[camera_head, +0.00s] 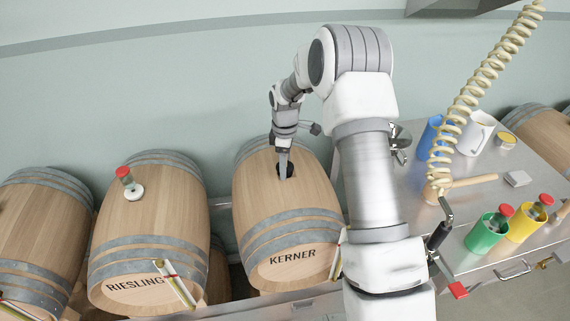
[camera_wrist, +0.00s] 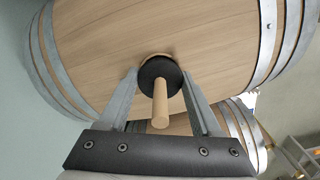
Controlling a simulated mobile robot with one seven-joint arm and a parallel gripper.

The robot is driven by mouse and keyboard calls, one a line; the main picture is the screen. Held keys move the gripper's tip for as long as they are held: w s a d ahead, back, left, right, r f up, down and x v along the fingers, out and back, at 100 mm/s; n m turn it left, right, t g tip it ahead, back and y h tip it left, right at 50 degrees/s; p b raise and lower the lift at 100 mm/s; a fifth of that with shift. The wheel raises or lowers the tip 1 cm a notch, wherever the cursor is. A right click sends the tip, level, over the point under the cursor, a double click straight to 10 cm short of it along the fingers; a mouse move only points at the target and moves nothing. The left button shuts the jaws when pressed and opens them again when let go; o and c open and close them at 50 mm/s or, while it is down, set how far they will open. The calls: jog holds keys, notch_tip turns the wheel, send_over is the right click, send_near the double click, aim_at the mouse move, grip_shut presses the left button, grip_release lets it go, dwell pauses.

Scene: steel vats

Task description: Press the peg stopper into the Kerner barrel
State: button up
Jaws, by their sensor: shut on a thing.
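The Kerner barrel (camera_head: 293,235) lies on its side in the middle of the head view, its name on the front end. Its pale wooden staves (camera_wrist: 110,35) fill much of the wrist view. The peg stopper, a black disc (camera_wrist: 161,72) with a pale wooden peg (camera_wrist: 160,108), is at the top of this barrel; the black part (camera_head: 289,170) also shows in the head view. My gripper (camera_head: 284,166) points down there, its fingers (camera_wrist: 158,80) on both sides of the disc and shut on it. How deep the stopper sits is hidden.
The Riesling barrel (camera_head: 140,240) stands to the left with a red-topped stopper (camera_head: 126,180) on it. A coiled hose (camera_head: 480,80) hangs above.

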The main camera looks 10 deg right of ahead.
jog(key=shift+f, duration=0.35)
jog(key=shift+s, duration=0.1)
jog(key=o, duration=1.2)
jog(key=shift+o, duration=1)
jog(key=shift+f, duration=0.15)
jog(key=shift+s, duration=0.1)
jog(key=shift+f, duration=0.1)
notch_tip(320, 180, up, 18)
jog(key=b, duration=0.1)
jog(key=shift+w+r, duration=0.25)
jog(key=shift+w, duration=0.05)
jog(key=shift+d, duration=0.1)
jog(key=shift+c, duration=0.3)
